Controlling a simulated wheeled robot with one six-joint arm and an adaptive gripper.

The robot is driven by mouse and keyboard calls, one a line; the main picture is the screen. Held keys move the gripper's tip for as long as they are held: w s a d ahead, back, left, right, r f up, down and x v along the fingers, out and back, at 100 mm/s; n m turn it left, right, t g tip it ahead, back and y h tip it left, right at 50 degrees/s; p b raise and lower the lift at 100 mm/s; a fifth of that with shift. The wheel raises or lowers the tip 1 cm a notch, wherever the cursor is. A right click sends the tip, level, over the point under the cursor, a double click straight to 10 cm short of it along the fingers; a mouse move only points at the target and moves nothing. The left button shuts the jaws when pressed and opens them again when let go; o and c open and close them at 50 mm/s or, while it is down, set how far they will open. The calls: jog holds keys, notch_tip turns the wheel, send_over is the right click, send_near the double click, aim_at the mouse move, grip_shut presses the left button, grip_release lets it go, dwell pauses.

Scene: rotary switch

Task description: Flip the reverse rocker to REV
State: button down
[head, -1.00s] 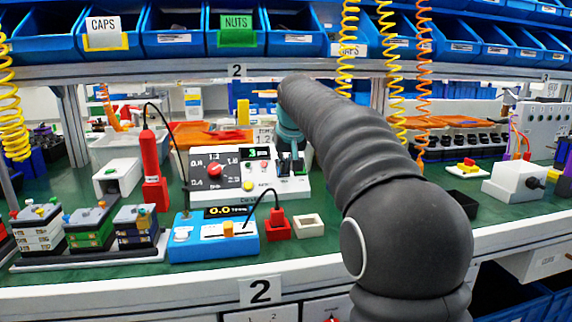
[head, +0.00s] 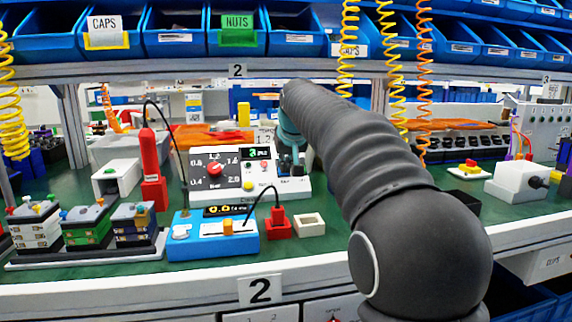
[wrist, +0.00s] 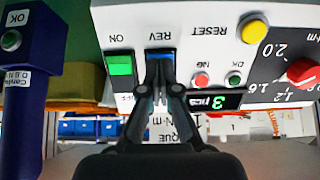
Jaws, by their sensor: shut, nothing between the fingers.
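The white controller box (head: 245,180) stands on the green bench in the head view. The wrist view shows its panel upside down. The reverse rocker (wrist: 161,54) is blue, with its REV label (wrist: 160,37) beside it. My gripper (wrist: 161,72) is shut and empty. Its fingertips overlap the rocker's edge nearer the bottom of the picture and hide part of that rocker. I cannot tell whether they touch it, nor its exact tilt. In the head view my gripper (head: 292,162) is small and dark at the box's right part.
A green power rocker (wrist: 120,65) marked ON sits close beside the reverse rocker. A yellow RESET button (wrist: 253,29), small NG and OK buttons, a green display (wrist: 213,101) and a red dial (head: 215,168) are on the same panel. A blue torque unit (head: 212,238) stands in front.

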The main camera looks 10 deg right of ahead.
jog(key=shift+r, duration=0.35)
jog(key=shift+s, duration=0.1)
jog(key=shift+s+r+p, duration=0.15)
jog(key=shift+r+p, duration=0.1)
jog(key=shift+p, duration=0.05)
jog(key=s+f+p+v, duration=0.1)
jog(key=s+v, duration=0.1)
jog(key=v, duration=1.1)
jog(key=shift+f, duration=0.3)
jog(key=shift+s, duration=0.1)
